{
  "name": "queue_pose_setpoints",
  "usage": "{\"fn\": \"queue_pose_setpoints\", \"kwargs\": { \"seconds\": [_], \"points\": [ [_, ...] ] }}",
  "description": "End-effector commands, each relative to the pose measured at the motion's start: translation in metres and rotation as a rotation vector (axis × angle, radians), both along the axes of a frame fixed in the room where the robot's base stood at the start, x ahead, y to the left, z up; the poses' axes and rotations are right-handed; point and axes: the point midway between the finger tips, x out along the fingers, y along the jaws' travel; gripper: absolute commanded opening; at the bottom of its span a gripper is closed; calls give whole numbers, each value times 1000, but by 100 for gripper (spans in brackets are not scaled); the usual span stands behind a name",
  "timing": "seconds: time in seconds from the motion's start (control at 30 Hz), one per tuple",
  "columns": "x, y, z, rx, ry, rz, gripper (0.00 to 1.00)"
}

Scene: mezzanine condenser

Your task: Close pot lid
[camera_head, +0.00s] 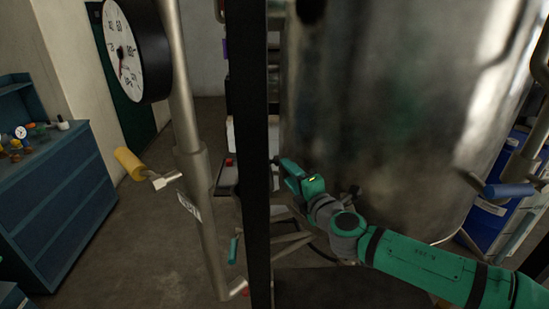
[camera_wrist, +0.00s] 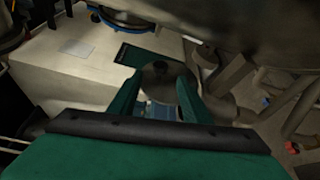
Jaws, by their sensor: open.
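A large shiny metal vessel (camera_head: 400,100) fills the right half of the head view. Its top is cut off, and I cannot make out a lid in either view. My green gripper (camera_head: 285,168) is in front of the vessel's lower left side, partly behind a dark upright post. In the wrist view my gripper (camera_wrist: 158,88) has its two green fingers apart. A dark rounded thing (camera_wrist: 158,72) shows between or beyond them. I cannot tell what it is or whether they touch it. A big grey curved surface (camera_wrist: 250,25) hangs at the top right, perhaps the vessel's underside.
A dark post (camera_head: 252,120) stands close in front. A pipe (camera_head: 195,150) with a gauge (camera_head: 124,50) and a yellow-handled lever (camera_head: 130,163) is left of it. A pale box (camera_wrist: 70,70) is below my wrist.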

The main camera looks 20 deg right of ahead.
Motion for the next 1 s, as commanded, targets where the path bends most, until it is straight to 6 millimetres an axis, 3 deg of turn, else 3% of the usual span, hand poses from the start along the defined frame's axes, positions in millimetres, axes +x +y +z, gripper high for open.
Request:
{"fn": "queue_pose_setpoints", "kwargs": {
  "seconds": [0.3,0.5,0.7,0.97,1.0],
  "points": [
    [55,6,-4,-3,0,0,44],
    [82,9,-6,-3,0,1,44],
    [93,10,-7,-2,0,1,44],
    [94,10,-7,-1,0,0,44],
    [94,10,-7,-1,0,0,39]
  ]
}}
